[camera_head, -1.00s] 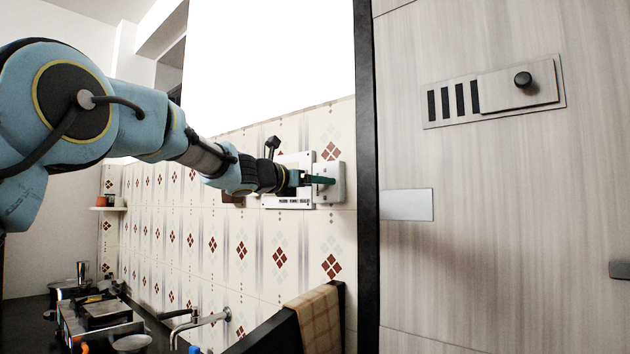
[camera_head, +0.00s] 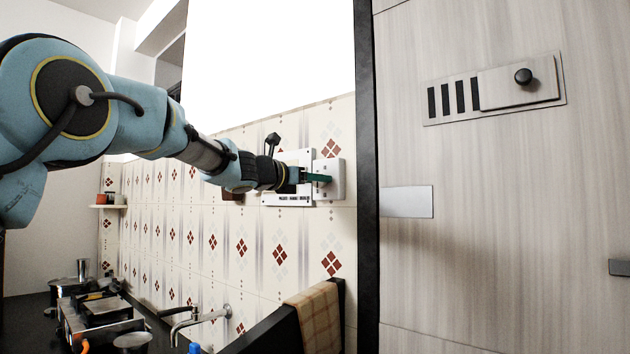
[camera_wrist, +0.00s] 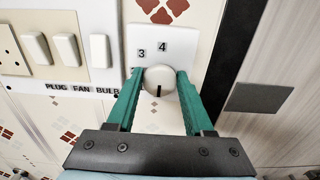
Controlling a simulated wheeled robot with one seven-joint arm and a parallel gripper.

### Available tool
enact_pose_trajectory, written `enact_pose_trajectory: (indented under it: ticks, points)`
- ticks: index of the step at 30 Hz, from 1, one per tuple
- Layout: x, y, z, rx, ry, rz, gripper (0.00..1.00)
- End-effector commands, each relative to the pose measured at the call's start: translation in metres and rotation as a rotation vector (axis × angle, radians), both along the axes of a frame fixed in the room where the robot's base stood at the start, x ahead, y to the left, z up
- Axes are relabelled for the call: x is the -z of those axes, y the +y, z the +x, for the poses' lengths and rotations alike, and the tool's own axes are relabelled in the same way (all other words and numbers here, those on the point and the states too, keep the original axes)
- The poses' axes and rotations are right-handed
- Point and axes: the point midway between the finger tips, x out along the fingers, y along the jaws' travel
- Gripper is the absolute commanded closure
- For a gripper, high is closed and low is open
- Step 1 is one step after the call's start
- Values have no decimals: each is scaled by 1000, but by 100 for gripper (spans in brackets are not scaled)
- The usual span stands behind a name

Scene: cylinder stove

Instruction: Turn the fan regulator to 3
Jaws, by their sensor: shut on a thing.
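The fan regulator is a white wall plate (camera_wrist: 191,42) with a round white knob (camera_wrist: 160,80) that has a dark pointer line. The numbers 3 and 4 show above the knob in the wrist view; other numbers are hidden. The line lies near vertical in that view, in the knob's lower middle. My gripper (camera_wrist: 160,86) is shut on the knob, one green finger on each side. In the head view the plate (camera_head: 337,178) shows on the tiled wall, with my gripper (camera_head: 322,178) reaching it from the left and hiding the knob.
A switch board (camera_wrist: 70,45) labelled plug, fan and bulb sits just left of the regulator. A dark door frame (camera_head: 367,180) and a wood-grain door (camera_head: 480,230) stand to the right. A checked cloth (camera_head: 318,315) hangs below.

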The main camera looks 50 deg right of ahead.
Motion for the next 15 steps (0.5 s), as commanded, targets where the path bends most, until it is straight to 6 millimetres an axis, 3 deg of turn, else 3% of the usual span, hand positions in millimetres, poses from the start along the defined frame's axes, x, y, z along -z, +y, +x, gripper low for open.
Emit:
enact_pose_trajectory:
  ticks: [8, 15]
  points:
    - [3, 0, 0, 1, -91, -7, 100]
    - [4, 0, -1, -1, -275, -18, 100]
